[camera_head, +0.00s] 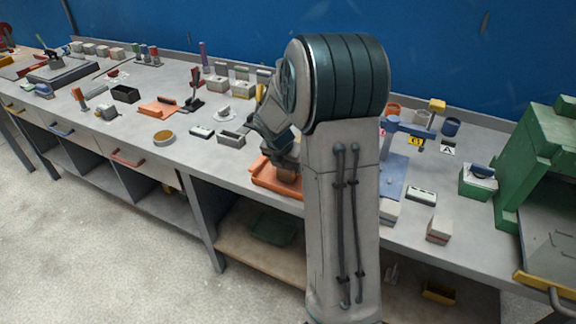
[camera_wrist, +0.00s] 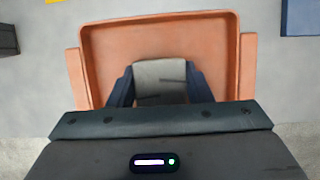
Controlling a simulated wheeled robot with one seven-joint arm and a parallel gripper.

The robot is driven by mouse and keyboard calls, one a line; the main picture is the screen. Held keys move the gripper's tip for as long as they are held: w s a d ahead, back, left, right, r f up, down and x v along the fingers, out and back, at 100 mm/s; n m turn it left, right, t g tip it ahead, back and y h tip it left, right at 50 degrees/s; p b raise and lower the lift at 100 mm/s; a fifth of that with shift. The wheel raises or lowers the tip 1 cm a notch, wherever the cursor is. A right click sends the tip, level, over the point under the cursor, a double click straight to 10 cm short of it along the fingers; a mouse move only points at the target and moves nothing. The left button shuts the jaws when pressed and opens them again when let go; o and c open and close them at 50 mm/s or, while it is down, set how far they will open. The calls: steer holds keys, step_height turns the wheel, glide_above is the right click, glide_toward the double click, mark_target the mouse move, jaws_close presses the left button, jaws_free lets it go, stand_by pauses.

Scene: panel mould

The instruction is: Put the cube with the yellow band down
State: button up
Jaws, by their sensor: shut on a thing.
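In the wrist view my gripper (camera_wrist: 160,88) is shut on a pale grey cube (camera_wrist: 158,70), with a dark blue finger on each side. No yellow band shows on the visible face of this cube. The cube is over the inside of an orange tray (camera_wrist: 103,48); I cannot tell whether it touches the tray floor. In the head view the same orange tray (camera_head: 268,183) lies near the bench's front edge, and my arm hides most of the gripper and the cube.
Right of my arm are a blue mat (camera_head: 393,178), a banded cube (camera_head: 438,230) and a green machine (camera_head: 545,150). Left of the tray stand a dark open box (camera_head: 231,139) and a round tan-topped dish (camera_head: 164,138).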

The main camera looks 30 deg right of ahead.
steer(key=shift+f, duration=0.2)
steer(key=o, duration=1.1)
steer(key=shift+c, duration=0.2)
